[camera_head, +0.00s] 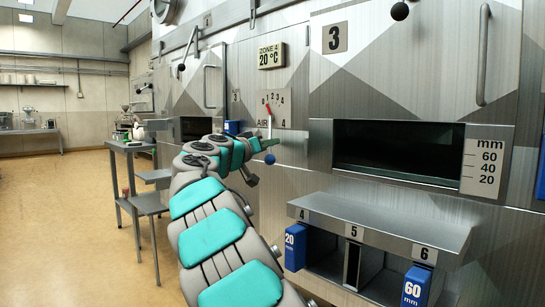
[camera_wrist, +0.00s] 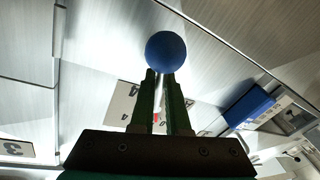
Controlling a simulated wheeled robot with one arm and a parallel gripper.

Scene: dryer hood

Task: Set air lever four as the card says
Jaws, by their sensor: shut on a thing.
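Air lever four has a blue ball knob (camera_head: 269,158) at its lower end and a red pointer (camera_head: 268,108) at its upper end. It is mounted on the AIR 4 plate (camera_head: 298,115), whose scale numbers run up to 4. The pointer is near the low-number, left side of the scale; its exact number is too small to tell. My gripper (camera_head: 275,142) is shut on the lever's shaft, just above the ball. In the wrist view the blue ball (camera_wrist: 166,52) shows just beyond the green fingertips (camera_wrist: 160,76). No setting card is recognisable.
A zone 4 display (camera_head: 270,56) reading 20 °C is above the plate. A dark opening (camera_head: 395,148) with a mm scale (camera_head: 487,162) is to the right. Below it a shelf (camera_head: 380,226) juts out, with blue blocks (camera_head: 296,248) in slots. A side table (camera_head: 130,146) stands left.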

